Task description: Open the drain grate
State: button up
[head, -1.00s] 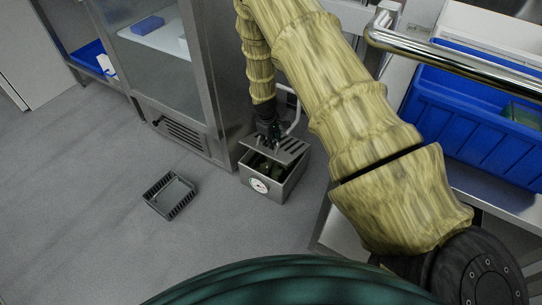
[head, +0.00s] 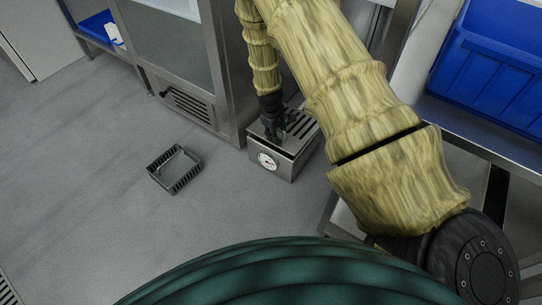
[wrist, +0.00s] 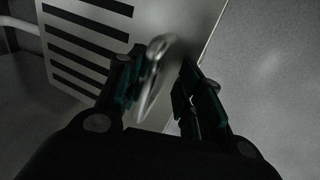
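A steel box with a round white dial (head: 267,161) stands on the floor beside the steel cabinet. Its flat slotted grate (head: 302,124) lies down over the box top, hiding the inside; I cannot tell whether it sits fully flush. In the wrist view the grate (wrist: 90,40) shows dark slots at upper left. A shiny, blurred metal loop handle (wrist: 153,75) stands up between my fingers, close to the left one. My gripper (wrist: 160,85) has its fingers apart, with a gap toward the right finger. In the head view my gripper (head: 273,135) is just above the grate.
A dark slotted tray (head: 174,169) lies on the open floor to the left of the box. The steel cabinet (head: 185,70) rises close behind it. A table with a blue bin (head: 485,75) is at right. A floor grating (head: 8,288) shows at lower left.

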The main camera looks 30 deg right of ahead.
notch_tip(320, 180, up, 11)
jog(key=s+a+p, duration=0.1)
jog(key=a+p, duration=0.1)
jog(key=p, duration=0.3)
jog(key=s+a+r+m+p, duration=0.1)
jog(key=s+a+r+p, duration=0.1)
jog(key=s+p, duration=0.4)
jog(key=s+a+r+p, duration=0.3)
jog(key=s+a+p, duration=0.2)
jog(key=s+p, duration=0.2)
jog(key=s+a+r+m+y+p, duration=0.1)
jog(key=s+a+r+p, duration=0.1)
jog(key=s+a+p, duration=0.2)
jog(key=s+p, duration=0.3)
jog(key=s, duration=0.1)
jog(key=shift+r+m, duration=0.3)
jog(key=shift+r, duration=0.05)
jog(key=shift+w, duration=0.1)
